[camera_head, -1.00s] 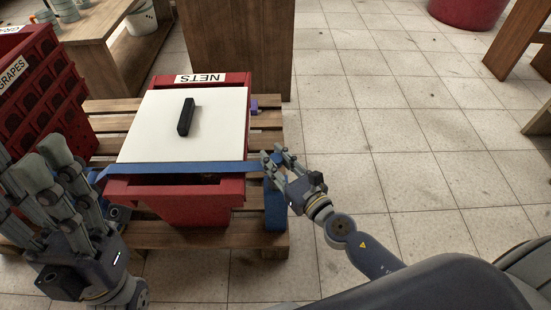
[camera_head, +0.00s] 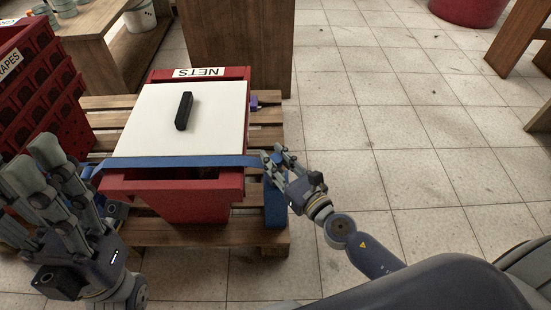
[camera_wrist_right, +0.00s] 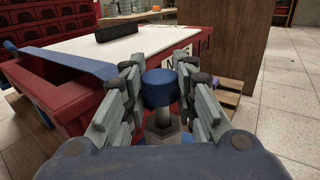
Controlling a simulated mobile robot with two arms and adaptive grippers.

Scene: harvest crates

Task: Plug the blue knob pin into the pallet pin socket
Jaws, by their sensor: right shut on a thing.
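The blue knob pin (camera_wrist_right: 158,88) is between the fingers of my right gripper (camera_wrist_right: 158,97), which is shut on it. Its round blue top and a grey metal part below show in the right wrist view; its lower end is hidden. In the head view my right gripper (camera_head: 276,160) is at the right end of the blue strap, beside the red crate. The pallet (camera_head: 262,135) lies under the crate. I cannot make out the pin socket. My left gripper (camera_head: 50,200) is at the left, beside the crate; whether it is open is unclear.
A black bar (camera_head: 184,110) lies on the lid. A purple piece (camera_head: 254,103) is at the pallet's right side. Stacked red crates (camera_head: 45,90) stand left.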

